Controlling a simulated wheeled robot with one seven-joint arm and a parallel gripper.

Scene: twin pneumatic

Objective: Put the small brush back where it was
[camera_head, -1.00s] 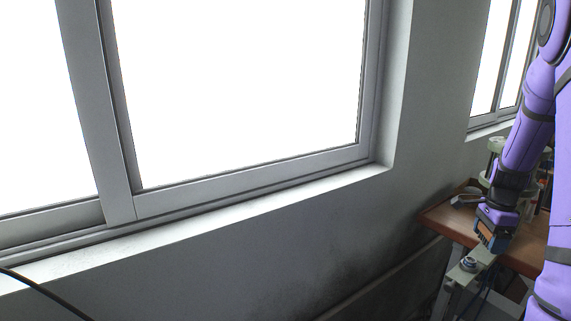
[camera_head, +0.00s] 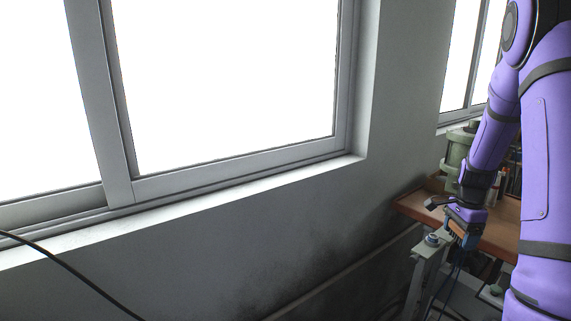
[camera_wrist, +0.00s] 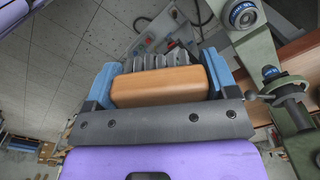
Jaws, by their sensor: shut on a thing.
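The small brush (camera_wrist: 160,87) has an orange-brown wooden body and grey bristles. In the wrist view, my gripper (camera_wrist: 160,76) has its blue fingers on the two ends of the brush, shut on it. The bristles point away from my wrist. In the head view, my gripper (camera_head: 463,222) is low on the right, in front of the brown table's left part.
The brown table (camera_head: 502,238) carries a green machine (camera_head: 459,150) and small bottles (camera_head: 493,187). A grey-green metal frame (camera_head: 429,250) stands at the table's front left. In the wrist view, a green machine arm (camera_wrist: 262,60) is close right of my gripper. The wall and window are on the left.

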